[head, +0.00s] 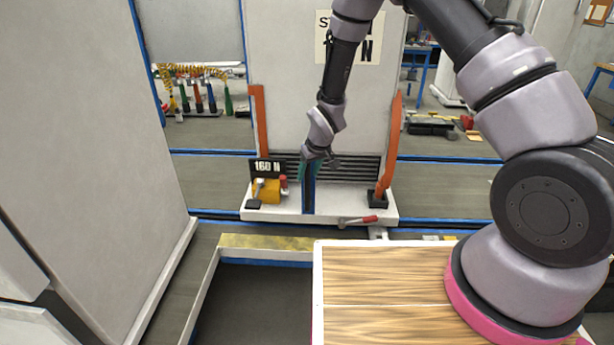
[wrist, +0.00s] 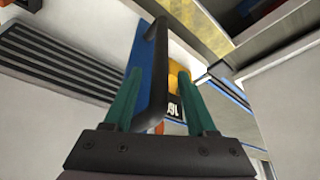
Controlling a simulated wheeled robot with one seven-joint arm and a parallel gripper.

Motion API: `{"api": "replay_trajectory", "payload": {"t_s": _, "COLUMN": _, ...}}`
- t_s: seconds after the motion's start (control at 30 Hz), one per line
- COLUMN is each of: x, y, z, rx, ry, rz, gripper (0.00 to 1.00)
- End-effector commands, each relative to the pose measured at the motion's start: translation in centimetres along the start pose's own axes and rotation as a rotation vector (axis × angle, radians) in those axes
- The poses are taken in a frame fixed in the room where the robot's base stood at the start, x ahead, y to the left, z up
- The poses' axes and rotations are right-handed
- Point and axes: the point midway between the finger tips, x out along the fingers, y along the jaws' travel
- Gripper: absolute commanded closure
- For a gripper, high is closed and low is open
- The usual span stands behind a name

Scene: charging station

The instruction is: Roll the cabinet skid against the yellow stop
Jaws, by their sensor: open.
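The cabinet (head: 285,60) stands upright on a white skid (head: 270,212) with orange uprights at both sides. A blue upright bar (head: 308,198) rises from the middle of the skid's front; it also shows in the wrist view (wrist: 145,75). My gripper (head: 309,172) is at the bar's upper part. In the wrist view, its green fingers (wrist: 160,98) are open, with the bar between them; contact is unclear. A worn yellow bar (head: 265,242), apparently the stop, lies nearer than the skid, with a narrow gap between them.
A 160 N sign (head: 267,167) and a yellow block (head: 267,189) sit on the skid's left. A tall grey cabinet (head: 90,120) stands close on the left. A wood-topped surface (head: 380,275) fills the near right.

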Motion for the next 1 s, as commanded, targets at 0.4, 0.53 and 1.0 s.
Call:
{"api": "replay_trajectory", "payload": {"t_s": 0.4, "x": 2.1, "y": 0.0, "z": -0.1, "rx": 0.000, "ry": 0.001, "rz": 0.000, "gripper": 0.43}}
{"api": "replay_trajectory", "payload": {"t_s": 0.53, "x": 2.0, "y": 0.0, "z": -0.1, "rx": 0.000, "ry": 0.001, "rz": 0.000, "gripper": 0.54}}
{"api": "replay_trajectory", "payload": {"t_s": 1.0, "x": 2.0, "y": 0.0, "z": -0.1, "rx": 0.000, "ry": 0.001, "rz": 0.000, "gripper": 1.00}}
